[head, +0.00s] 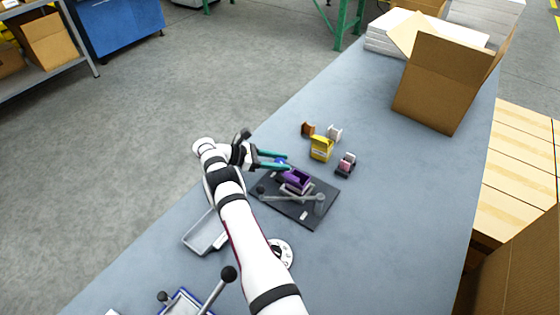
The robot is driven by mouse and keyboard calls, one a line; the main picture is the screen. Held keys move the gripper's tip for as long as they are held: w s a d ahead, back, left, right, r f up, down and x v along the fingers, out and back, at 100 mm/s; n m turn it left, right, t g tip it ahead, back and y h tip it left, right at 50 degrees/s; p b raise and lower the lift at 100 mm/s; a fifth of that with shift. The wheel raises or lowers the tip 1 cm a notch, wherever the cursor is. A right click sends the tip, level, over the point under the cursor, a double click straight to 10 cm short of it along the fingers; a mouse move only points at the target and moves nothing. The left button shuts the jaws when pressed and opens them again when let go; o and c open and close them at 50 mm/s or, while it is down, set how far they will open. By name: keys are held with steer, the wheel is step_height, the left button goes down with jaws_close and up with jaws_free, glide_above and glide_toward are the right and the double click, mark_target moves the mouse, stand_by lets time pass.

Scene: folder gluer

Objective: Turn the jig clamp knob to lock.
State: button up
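The jig is a dark plate (316,217) on the grey bench, holding a purple open-topped piece (296,180). A grey clamp arm (290,198) runs across its front, from a dark round knob (261,189) at its left end to a grey round post (320,204) at right. Which of these the task calls the clamp knob I cannot tell. My gripper (288,161) has teal fingers spread apart, over the jig's back left edge beside the purple piece. A small blue patch shows between them; I cannot tell what it is. My gripper seems apart from the dark knob.
Small orange, white, yellow and pink cartons (320,148) stand behind the jig. A grey tray (206,232) lies left of my arm, and a round white dial (281,252) right of it. A blue-edged fixture (184,303) with a black-balled lever is in front. The bench right of the jig is clear.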

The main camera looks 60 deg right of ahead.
steer(key=o, duration=0.4)
steer(key=v, duration=0.7)
steer(key=shift+w+a+r, duration=0.1)
steer(key=shift+a, duration=0.1)
